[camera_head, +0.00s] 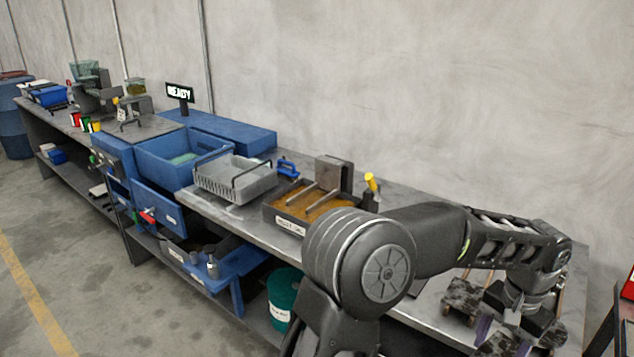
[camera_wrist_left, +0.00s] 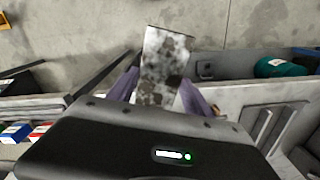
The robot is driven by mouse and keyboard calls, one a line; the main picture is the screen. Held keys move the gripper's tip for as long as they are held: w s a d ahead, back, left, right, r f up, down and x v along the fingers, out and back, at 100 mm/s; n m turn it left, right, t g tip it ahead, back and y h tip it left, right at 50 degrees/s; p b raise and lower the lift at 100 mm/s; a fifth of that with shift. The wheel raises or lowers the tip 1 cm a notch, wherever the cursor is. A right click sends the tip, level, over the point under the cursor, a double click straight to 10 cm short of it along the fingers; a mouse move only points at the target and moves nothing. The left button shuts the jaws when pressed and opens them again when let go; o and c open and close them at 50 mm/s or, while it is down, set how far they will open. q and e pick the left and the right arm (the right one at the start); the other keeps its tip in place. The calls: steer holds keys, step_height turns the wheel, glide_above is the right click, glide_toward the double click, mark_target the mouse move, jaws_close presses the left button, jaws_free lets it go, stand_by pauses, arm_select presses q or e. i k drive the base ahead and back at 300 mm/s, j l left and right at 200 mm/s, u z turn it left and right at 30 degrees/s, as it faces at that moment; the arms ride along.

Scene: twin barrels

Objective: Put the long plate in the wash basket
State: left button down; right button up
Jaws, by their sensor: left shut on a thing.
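A mottled grey-and-black plate (camera_wrist_left: 163,65) stands between the purple fingers of my left gripper (camera_wrist_left: 160,98) in the left wrist view, and the gripper is shut on it. In the head view my left gripper (camera_head: 500,336) is low at the right end of the bench. A mottled piece (camera_head: 462,296) shows just left of it; I cannot tell whether it is the held plate. The grey wash basket (camera_head: 213,188), with slotted walls and a dark handle, stands on the bench left of centre, far from the gripper. My right gripper is not in view.
A dark tray (camera_head: 284,221) with brown contents and an upright metal block stands right of the basket. A blue tub (camera_head: 163,174) stands left of it. A yellow-handled tool (camera_head: 371,183) stands beyond my arm. A green drum (camera_head: 284,300) sits below the bench.

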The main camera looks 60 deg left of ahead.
mark_target(236, 184)
steer(key=z, duration=2.4)
steer(key=k+j, duration=0.15)
steer(key=k, duration=0.2)
steer(key=k+j, duration=0.1)
steer(key=k, duration=0.35)
steer(key=k+j+u, duration=0.15)
steer(key=k, duration=0.35)
steer(key=k+j, duration=0.1)
steer(key=k, duration=0.35)
steer(key=k+j+u, duration=0.15)
steer(key=k, duration=0.3)
steer(key=k+u, duration=0.15)
steer(key=k, duration=0.3)
steer(key=j+u, duration=0.1)
steer(key=u, duration=1.8)
